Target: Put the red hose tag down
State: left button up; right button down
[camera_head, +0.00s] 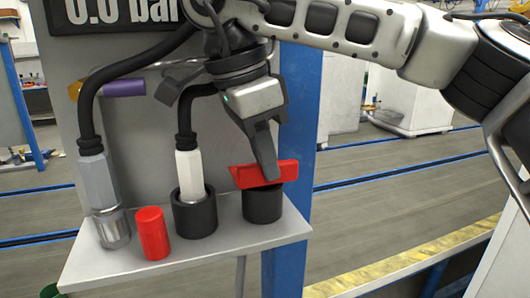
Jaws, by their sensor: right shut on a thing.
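The red hose tag (285,170) is a flat red piece at the right end of the shelf. My right gripper (268,172) points down from above and is shut on it. The tag is level with the mouth of the right-hand black cup (263,206), just above or touching its rim; I cannot tell which. The gripper finger hides part of the tag. My left gripper is not in view.
The grey shelf (185,262) also bears a red cylinder (152,233), a white hose nozzle (189,175) in another black cup (195,217), and a grey hose nozzle (98,182) at left.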

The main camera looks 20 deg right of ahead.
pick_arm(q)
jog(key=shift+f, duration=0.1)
pick_arm(e)
jog(key=shift+f, duration=0.15)
jog(key=shift+f, duration=0.4)
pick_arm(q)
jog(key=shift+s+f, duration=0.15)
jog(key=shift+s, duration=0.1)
pick_arm(e)
jog(key=c, duration=1.5)
grip_release()
jog(key=shift+r, duration=0.1)
